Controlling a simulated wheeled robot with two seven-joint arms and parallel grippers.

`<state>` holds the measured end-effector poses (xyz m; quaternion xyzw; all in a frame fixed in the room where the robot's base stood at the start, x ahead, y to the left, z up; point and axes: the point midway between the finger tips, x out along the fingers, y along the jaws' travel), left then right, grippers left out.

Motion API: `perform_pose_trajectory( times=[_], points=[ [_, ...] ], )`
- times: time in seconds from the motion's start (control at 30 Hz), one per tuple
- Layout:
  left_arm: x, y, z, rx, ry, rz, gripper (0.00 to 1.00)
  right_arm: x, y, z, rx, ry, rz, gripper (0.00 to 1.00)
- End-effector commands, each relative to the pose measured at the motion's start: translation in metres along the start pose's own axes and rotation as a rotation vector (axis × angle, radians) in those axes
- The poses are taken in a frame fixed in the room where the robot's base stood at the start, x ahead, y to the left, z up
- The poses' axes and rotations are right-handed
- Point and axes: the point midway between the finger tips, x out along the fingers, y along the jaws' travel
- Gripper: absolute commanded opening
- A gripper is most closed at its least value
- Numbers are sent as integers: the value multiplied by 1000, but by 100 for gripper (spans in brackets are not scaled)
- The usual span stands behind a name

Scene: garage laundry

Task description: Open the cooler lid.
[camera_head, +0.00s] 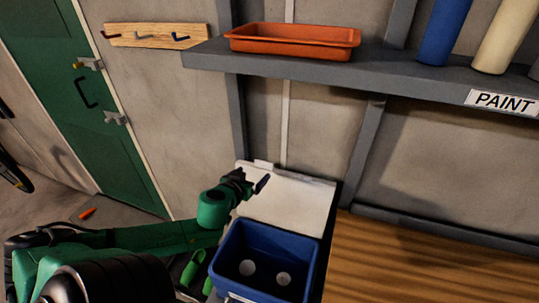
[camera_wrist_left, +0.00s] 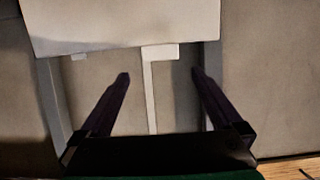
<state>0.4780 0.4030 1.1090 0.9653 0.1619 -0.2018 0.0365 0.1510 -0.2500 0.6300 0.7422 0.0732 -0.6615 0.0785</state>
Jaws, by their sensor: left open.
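The cooler is a blue open-topped box (camera_head: 308,262) at the lower middle of the head view, with two white round things inside. Its white lid (camera_head: 300,203) stands raised behind the box, tilted back toward the wall, and the inside of the box shows. In the left wrist view the lid (camera_wrist_left: 120,22) fills the upper part, beyond the fingertips. My left gripper (camera_head: 262,184) is in front of the lid near its left side, above the box. Its fingers (camera_wrist_left: 160,77) are spread with nothing between them. My right gripper is not in view.
A wooden bench top (camera_head: 430,272) lies right of the cooler. Above is a grey shelf (camera_head: 400,76) with an orange tray (camera_head: 293,42) and rolls or cans. A hook rack (camera_head: 155,36) and green door (camera_head: 85,90) are at left. A small orange object (camera_head: 88,213) lies on the floor.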

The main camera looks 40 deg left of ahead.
Motion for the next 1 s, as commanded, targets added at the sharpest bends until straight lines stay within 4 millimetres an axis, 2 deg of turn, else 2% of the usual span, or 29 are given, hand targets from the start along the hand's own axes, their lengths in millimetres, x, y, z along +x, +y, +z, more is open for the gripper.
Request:
perform_pose_trajectory(
  times=[0.07, 0.23, 0.33, 0.37, 0.4, 0.43, 0.53, 0.6, 0.7, 0.9, 1.0],
  points=[
    [9, 1, -2, 2, 3, 1, 100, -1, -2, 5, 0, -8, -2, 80],
    [38, -1, -1, 2, 6, -2, 100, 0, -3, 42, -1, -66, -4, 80],
    [53, -2, -2, 3, 7, -3, 100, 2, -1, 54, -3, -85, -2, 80],
    [58, -2, -1, 4, 8, -5, 100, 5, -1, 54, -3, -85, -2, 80],
    [70, -1, 9, 6, 8, -1, 100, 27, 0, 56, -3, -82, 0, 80],
    [76, 0, 10, 6, 8, 0, 100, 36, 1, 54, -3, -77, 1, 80],
    [92, -2, 9, 6, 7, -5, 100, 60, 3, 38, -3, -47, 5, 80],
    [100, -3, 6, -1, 5, -6, 100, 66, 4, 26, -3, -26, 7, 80],
    [114, -3, 6, -1, 5, -5, 100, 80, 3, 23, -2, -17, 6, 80],
    [136, -3, 2, 0, 1, -6, 100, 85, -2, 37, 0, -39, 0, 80],
    [140, -2, 0, 1, 0, -4, 100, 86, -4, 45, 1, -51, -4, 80]
  ],
)
